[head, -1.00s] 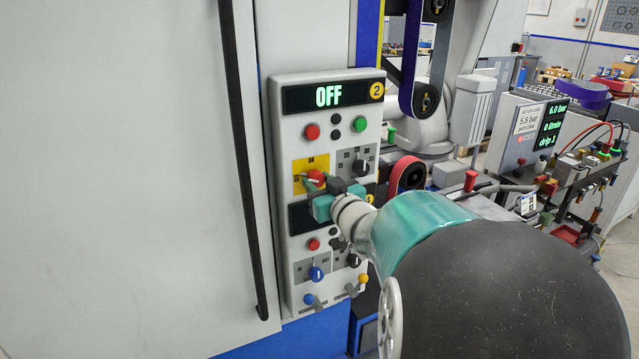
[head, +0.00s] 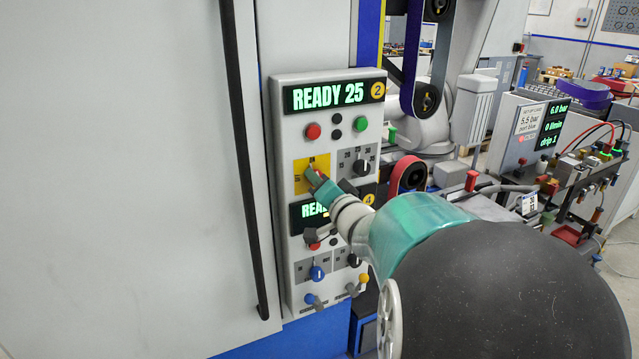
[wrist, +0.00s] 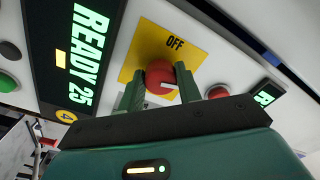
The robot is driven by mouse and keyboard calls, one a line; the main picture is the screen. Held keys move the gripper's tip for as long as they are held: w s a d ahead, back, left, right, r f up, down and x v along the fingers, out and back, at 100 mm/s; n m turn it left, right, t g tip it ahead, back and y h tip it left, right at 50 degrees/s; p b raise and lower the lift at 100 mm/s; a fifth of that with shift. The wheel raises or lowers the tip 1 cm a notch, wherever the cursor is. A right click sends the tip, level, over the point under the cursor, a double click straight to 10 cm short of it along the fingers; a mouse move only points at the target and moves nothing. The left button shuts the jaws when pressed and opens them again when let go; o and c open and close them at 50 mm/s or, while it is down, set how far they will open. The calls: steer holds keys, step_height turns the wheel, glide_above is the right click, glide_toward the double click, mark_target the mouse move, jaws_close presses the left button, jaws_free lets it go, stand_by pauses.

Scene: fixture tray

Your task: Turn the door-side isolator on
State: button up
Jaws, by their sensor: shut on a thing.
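The isolator is a round red knob (wrist: 160,76) with a white mark, on a yellow plate (head: 298,178) on the door side of the panel. In the wrist view "OFF" is printed on the plate. My gripper (wrist: 160,88) is shut on the red knob, one green finger on each side. In the head view my gripper (head: 316,177) is rolled and hides most of the knob. The upper display (head: 327,96) reads "READY 25" in green. The lower display (wrist: 83,50), badged 4, also reads "READY 25" in the wrist view.
A grey cabinet door with a long black handle (head: 243,160) stands left of the panel. A black selector knob (head: 361,168) is right of the yellow plate. Red (head: 313,131) and green (head: 361,124) buttons sit above. A blue knob (head: 317,273) and small levers are below.

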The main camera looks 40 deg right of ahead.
steer(key=shift+m, duration=1.3)
steer(key=o, duration=1)
steer(key=shift+s+a, duration=0.1)
